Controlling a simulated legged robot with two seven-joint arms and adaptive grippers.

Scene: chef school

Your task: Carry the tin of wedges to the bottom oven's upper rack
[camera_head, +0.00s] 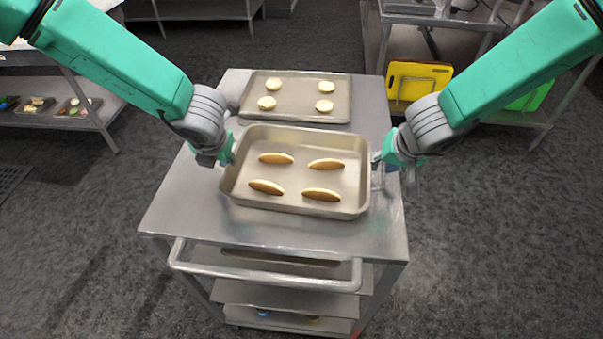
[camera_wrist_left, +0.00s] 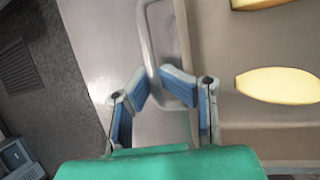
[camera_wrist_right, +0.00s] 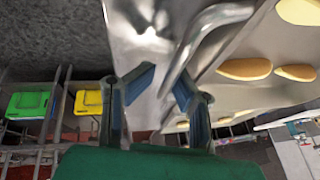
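The tin of wedges (camera_head: 297,206) is a shallow metal tin lying flat on a steel cart, with several brown-edged pale wedges (camera_head: 326,164) inside. A bent metal loop handle shows beside its wall in the left wrist view (camera_wrist_left: 147,40) and in the right wrist view (camera_wrist_right: 205,33). My left gripper (camera_head: 229,152) is at the tin's left side, its fingers apart with the loop between or just beyond the tips. My right gripper (camera_head: 381,165) is at the right side, also open, its fingertips on either side of the loop. Firm contact cannot be told. No oven is recognisable.
The steel cart (camera_head: 185,205) has a front push bar (camera_head: 265,279) and lower shelves. Behind the tin, a second tray (camera_head: 300,115) holds several pale rounds. Shelving stands at the left and back right, with a yellow board (camera_head: 400,80). Dark floor around the cart is clear.

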